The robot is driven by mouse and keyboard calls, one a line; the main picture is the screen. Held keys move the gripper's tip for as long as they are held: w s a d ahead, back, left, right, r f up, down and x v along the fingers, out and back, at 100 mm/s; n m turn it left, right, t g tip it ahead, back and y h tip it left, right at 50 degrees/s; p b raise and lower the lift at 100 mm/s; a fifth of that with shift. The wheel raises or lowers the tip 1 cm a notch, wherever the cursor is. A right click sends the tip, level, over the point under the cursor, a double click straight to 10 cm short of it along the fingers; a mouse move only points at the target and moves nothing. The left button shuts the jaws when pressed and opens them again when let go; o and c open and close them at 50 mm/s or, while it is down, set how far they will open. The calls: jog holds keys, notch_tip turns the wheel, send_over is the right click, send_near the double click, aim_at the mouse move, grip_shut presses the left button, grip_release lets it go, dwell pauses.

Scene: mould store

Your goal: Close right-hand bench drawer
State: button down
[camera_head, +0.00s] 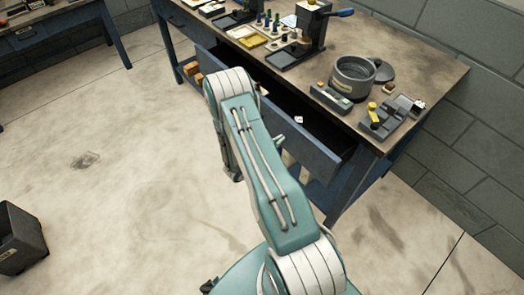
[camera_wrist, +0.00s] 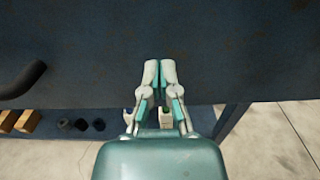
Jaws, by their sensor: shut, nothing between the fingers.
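The right-hand bench drawer (camera_head: 312,148) stands pulled out from under the workbench, its dark inside showing behind the blue front. A small pale item (camera_head: 298,119) shows in it. In the wrist view the dark blue drawer front (camera_wrist: 235,60) fills most of the upper picture, with a black handle (camera_wrist: 22,80) at the left. My gripper (camera_wrist: 160,68) is shut and empty, its fingertips in front of the panel, right of the handle. I cannot tell whether they touch it.
The workbench top (camera_head: 435,72) carries a grey pot (camera_head: 353,78), a press with a blue lever (camera_head: 312,22) and small tools. Wooden blocks (camera_wrist: 22,121) and dark round items lie below the drawer. A dark bin (camera_head: 18,238) stands on the floor at left. The floor between is clear.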

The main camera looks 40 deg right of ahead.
aim_at(301, 124)
jog(key=d, duration=1.2)
jog(key=shift+w, duration=0.2)
jog(key=shift+d, duration=0.1)
jog(key=shift+d+r, duration=0.1)
jog(key=shift+w, duration=0.1)
jog(key=shift+w+a, duration=0.1)
jog(key=shift+a, duration=0.55)
jog(key=a, duration=1.3)
jog(key=shift+s+f, duration=0.2)
jog(key=shift+s, duration=0.2)
